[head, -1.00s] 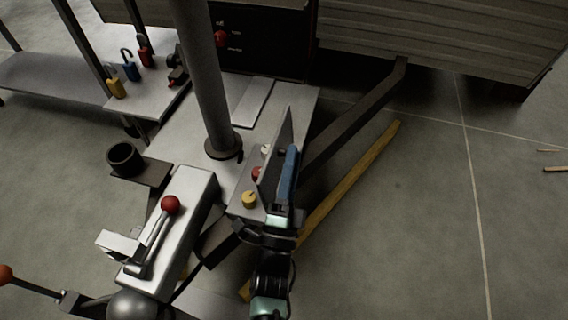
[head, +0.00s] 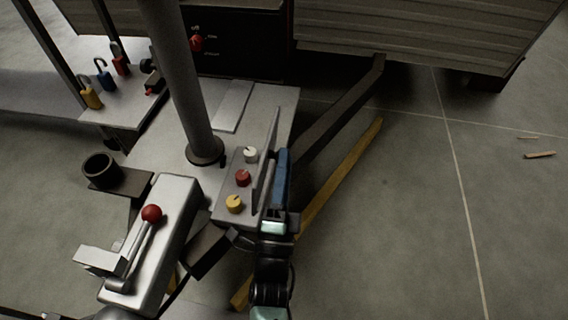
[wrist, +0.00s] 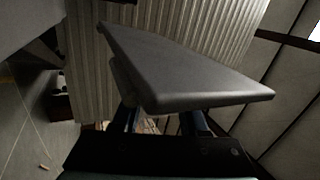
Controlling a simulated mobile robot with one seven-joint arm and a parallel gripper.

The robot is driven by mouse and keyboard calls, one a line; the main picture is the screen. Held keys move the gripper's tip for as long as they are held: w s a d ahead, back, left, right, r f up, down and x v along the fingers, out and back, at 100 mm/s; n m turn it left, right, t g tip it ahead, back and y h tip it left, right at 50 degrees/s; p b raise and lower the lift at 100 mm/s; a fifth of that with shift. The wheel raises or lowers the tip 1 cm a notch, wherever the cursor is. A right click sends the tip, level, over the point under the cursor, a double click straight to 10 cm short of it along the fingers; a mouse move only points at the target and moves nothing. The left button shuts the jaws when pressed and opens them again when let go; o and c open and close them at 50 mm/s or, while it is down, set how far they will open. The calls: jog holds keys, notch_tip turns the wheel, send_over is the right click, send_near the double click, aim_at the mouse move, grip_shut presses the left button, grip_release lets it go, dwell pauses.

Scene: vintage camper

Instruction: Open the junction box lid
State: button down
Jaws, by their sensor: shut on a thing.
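A grey post (head: 180,80) rises left of the box. A white housing with a red-ball lever (head: 151,213) stands at the lower left. Several padlocks (head: 103,75) are on a shelf at the upper left. Open floor (head: 400,200) lies to the right, beyond a yellow bar (head: 340,175).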

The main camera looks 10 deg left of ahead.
jog(key=shift+d+f, duration=0.1)
jog(key=shift+f, duration=0.35)
jog(key=c, duration=0.6)
grip_release()
jog(key=shift+o, duration=0.7)
jog(key=shift+r, duration=0.2)
jog(key=p+v, duration=0.2)
jog(key=v, duration=1.1)
jog(key=shift+p, duration=0.4)
